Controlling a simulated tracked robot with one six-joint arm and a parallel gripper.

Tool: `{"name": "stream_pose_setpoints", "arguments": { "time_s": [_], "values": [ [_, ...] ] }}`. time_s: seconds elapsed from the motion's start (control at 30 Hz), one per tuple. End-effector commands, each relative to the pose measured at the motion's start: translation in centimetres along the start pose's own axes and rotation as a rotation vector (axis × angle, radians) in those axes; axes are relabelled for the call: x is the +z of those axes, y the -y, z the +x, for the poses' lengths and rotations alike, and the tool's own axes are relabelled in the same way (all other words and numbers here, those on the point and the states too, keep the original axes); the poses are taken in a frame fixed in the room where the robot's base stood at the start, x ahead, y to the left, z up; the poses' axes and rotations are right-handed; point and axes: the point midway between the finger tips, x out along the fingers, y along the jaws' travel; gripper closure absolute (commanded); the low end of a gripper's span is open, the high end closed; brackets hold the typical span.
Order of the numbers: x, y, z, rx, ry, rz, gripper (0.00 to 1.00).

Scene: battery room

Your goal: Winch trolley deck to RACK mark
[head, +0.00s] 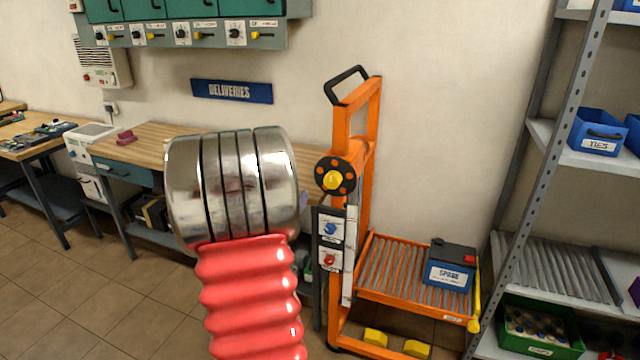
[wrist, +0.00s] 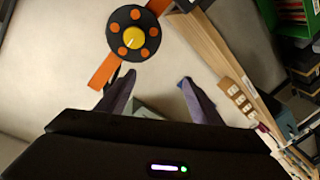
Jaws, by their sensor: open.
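The orange trolley (head: 372,120) stands upright against the wall, right of centre in the head view. Its winch wheel (head: 335,176) is black with orange dots and a yellow hub; it also shows at the top of the wrist view (wrist: 134,33). The roller deck (head: 395,262) sits low on the trolley, carrying a dark blue battery marked SPARE (head: 450,268). A pale strip (head: 349,255) runs down the mast; I cannot read a RACK mark on it. My gripper (wrist: 156,82) is open and empty, with the wheel beyond its fingertips, apart from them. In the head view my arm hides it.
A grey shelf rack (head: 548,140) stands at the right, with a roller shelf (head: 555,265) beside the deck. Yellow chocks (head: 376,337) lie on the floor under the deck. A wooden workbench (head: 150,135) runs along the wall behind my arm.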

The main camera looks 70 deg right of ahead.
Motion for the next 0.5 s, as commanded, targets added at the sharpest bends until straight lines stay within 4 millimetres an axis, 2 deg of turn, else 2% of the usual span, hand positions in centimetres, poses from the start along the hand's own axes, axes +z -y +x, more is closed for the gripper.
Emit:
{"name": "stream_pose_setpoints", "arguments": {
  "time_s": [0.03, 0.1, 0.2, 0.5],
  "values": [
    [1.6, -1.4, 0.8, 0.051, 0.014, -0.021, 0.4],
    [2.9, -3.1, 1.4, 0.108, 0.022, -0.046, 0.4],
    [3.9, -4.3, 1.8, 0.152, 0.03, -0.068, 0.4],
    [4.1, -4.6, 1.9, 0.164, 0.03, -0.073, 0.4]
  ]
}}
